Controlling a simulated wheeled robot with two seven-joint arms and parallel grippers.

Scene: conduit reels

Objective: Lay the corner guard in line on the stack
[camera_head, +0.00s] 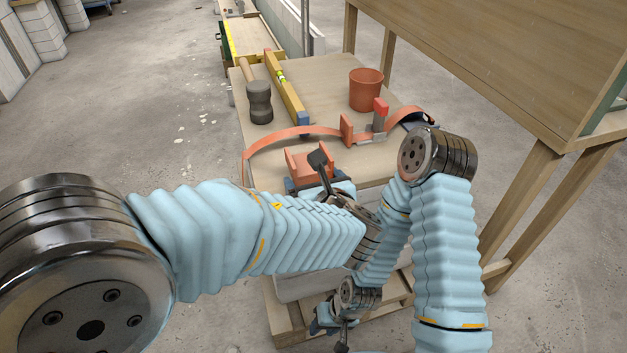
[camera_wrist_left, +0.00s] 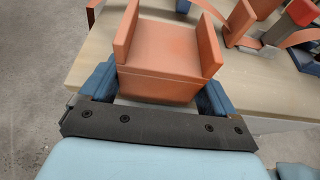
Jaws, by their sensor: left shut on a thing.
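An orange corner guard (camera_head: 308,162) with two upright flanges sits between the blue fingers of my left gripper (camera_head: 316,180). The left wrist view shows the same guard (camera_wrist_left: 165,48) with a finger of my gripper (camera_wrist_left: 157,88) on each side. It is near the front edge of the pale wooden stack (camera_head: 320,83); I cannot tell whether it touches the stack. A second orange guard piece (camera_head: 346,130) stands upright by the orange strap (camera_head: 290,135). My right gripper (camera_head: 335,328) is low at the front, largely hidden, its opening unclear.
On the stack are a mallet (camera_head: 259,102), a yellow level (camera_head: 285,88), a terracotta pot (camera_head: 366,90) and a red-tipped grey buckle (camera_head: 380,114). A wooden table (camera_head: 500,60) stands close at the right. The floor at left is mostly open.

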